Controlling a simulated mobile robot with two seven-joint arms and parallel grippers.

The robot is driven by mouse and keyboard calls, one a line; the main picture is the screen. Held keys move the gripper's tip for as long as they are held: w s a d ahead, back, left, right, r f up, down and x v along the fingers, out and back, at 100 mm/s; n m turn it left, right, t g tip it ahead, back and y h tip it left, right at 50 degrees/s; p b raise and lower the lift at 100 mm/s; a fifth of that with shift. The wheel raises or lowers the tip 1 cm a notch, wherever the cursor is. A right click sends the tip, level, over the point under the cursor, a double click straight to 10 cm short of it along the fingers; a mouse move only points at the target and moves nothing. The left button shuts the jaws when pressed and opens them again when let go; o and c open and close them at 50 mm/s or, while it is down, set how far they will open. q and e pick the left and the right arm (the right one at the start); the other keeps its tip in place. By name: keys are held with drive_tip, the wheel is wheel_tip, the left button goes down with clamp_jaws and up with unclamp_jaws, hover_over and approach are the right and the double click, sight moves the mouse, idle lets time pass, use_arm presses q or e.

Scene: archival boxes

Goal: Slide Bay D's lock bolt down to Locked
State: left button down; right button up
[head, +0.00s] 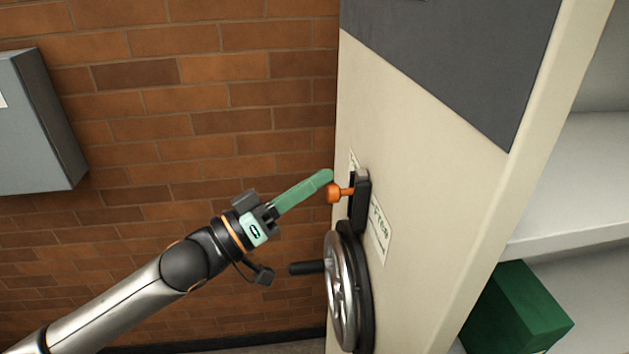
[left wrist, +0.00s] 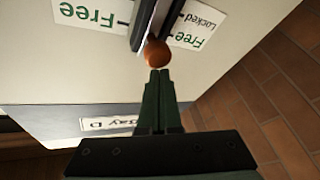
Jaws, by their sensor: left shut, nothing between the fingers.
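The lock bolt's orange knob (head: 334,194) sticks out from a black slotted plate (head: 359,212) on the cream end panel. In the head view it is in the upper part of that plate. My left gripper (head: 327,176) is shut and empty, its green fingertips just above the knob's outer end. In the left wrist view the knob (left wrist: 157,57) is right beyond the fingertips (left wrist: 158,76); I cannot tell whether they touch. A label reading Free and Locked (left wrist: 195,24) is beside the slot, and a Bay D plate (left wrist: 108,123) is on the panel. My right gripper is out of view.
A handwheel (head: 342,290) with a black handle (head: 306,267) sits below the lock plate. A grey wall box (head: 36,125) hangs on the brick wall at left. A green box (head: 515,312) is on the shelf at right. Space left of the panel is open.

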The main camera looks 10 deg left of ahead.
idle(0.3)
use_arm(q)
wheel_tip(320, 180, down, 4)
drive_tip(key=shift+b, duration=0.8)
use_arm(e)
drive_tip(key=shift+f, duration=0.85)
use_arm(q)
wheel_tip(320, 180, up, 5)
drive_tip(key=w+a+p, duration=0.1)
drive_tip(key=p, duration=0.4)
drive_tip(key=f+b+v, duration=0.1)
drive_tip(key=b+v, duration=0.2)
drive_tip(key=v, duration=0.7)
drive_tip(key=shift+w+b, duration=0.2)
drive_tip(key=shift+b, duration=0.15)
use_arm(e)
drive_tip(key=shift+w+a+r, duration=0.15)
drive_tip(key=shift+a+r, duration=0.45)
drive_tip(key=shift+r, duration=0.05)
